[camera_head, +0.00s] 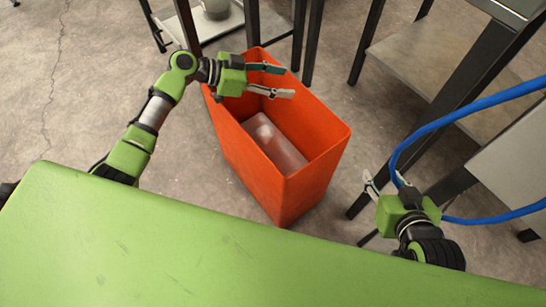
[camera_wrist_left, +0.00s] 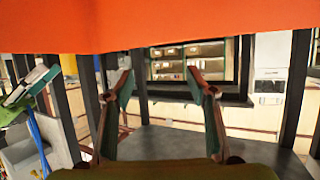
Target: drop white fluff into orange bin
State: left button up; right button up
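The orange bin (camera_head: 260,170) stands open on the floor beyond the green surface. A pale, whitish block-like mass (camera_head: 280,149) lies at its bottom with a small whiter patch on it; I cannot tell whether this is the fluff. My left gripper (camera_head: 283,80) is over the far left part of the bin's opening, with its fingers apart and nothing between them. In the left wrist view its two fingers (camera_wrist_left: 160,82) are spread and empty, with an orange bin wall (camera_wrist_left: 150,25) across the top. My right gripper (camera_head: 385,182) is right of the bin, fingers apart, apparently empty.
A green surface (camera_head: 180,250) fills the front. A blue hose (camera_head: 450,118) curves by my right gripper. Metal tables with dark legs (camera_head: 367,40) stand behind and right of the bin. A pot (camera_head: 215,8) sits on a low shelf. Bare concrete floor (camera_head: 90,80) is free at left.

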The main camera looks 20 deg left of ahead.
pick_arm(q)
jog(key=v, duration=1.2)
jog(key=shift+f, duration=0.1)
jog(key=shift+a, duration=0.1)
